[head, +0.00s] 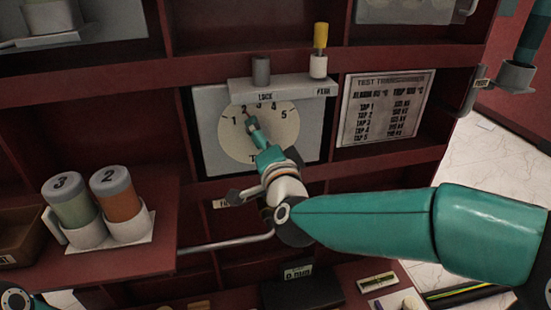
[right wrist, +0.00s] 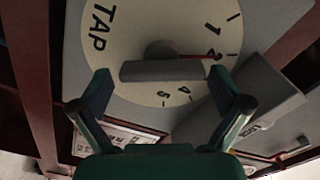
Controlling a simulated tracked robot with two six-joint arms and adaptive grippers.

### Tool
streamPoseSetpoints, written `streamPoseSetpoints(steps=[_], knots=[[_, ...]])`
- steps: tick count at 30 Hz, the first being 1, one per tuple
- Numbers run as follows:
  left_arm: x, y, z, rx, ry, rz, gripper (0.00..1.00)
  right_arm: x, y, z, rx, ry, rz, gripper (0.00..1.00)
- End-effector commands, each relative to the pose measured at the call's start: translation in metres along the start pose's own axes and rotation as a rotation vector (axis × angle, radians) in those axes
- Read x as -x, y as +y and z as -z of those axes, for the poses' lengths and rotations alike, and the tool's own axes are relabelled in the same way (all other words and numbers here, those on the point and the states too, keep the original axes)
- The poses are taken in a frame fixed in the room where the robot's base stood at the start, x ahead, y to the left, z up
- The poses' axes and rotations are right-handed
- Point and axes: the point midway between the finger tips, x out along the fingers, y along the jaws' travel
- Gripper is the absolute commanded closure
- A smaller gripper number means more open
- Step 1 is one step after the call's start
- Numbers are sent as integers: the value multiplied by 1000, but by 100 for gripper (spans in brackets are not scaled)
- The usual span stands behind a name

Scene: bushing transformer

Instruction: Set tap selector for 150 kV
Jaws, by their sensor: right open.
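The tap selector is a cream dial (head: 235,145) numbered 1 to 5 on a grey panel. The tip lies around 2 or 3; I cannot tell exactly which. My right gripper (head: 254,130) is in front of the dial and hides part of it. Its open fingers (right wrist: 160,88) are on either side of the knob, apart from it as far as I can see. My left gripper is out of view.
A bracket above the dial holds a grey post (head: 261,70) at LOCK and a yellow-topped pin (head: 319,50) at PARK. Canisters marked 3 (head: 72,197) and 2 (head: 117,192) stand at left. Red shelf edges and a grey rail (head: 225,243) surround the panel.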

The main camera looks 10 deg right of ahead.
Motion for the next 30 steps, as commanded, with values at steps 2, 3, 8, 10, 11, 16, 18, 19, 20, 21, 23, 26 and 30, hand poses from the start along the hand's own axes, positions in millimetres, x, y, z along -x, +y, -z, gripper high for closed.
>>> streamPoseSetpoints(steps=[2, 3, 8, 10, 11, 16, 18, 19, 20, 21, 23, 26, 30], knots=[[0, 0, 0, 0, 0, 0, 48, 14, -1, 0, 0, 0, 2, 0], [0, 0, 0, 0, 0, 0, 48, 21, 0, 0, 1, -1, 2, 0], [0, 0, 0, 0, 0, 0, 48, 54, 0, 0, 1, -2, 3, 0], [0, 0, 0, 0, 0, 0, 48, 68, 0, -1, 0, -3, 2, 0], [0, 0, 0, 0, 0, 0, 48, 74, 0, -1, 0, -4, 2, 0], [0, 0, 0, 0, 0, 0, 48, 97, 1, -1, 0, -3, 0, 0], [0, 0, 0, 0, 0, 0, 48, 102, 2, -1, 1, -2, -1, 0], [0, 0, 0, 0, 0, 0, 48, 104, 2, -1, 1, -2, -1, 0], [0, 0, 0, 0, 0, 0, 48, 105, 2, -1, 1, -2, -1, 0], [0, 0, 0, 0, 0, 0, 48, 106, 2, -1, 1, -2, -1, 0], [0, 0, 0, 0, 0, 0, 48, 107, 2, -1, 1, -1, -2, 0], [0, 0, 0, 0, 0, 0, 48, 106, 2, -1, 1, -1, -2, 0], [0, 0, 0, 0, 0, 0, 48, 106, 3, -1, 1, -1, -4, 0]])
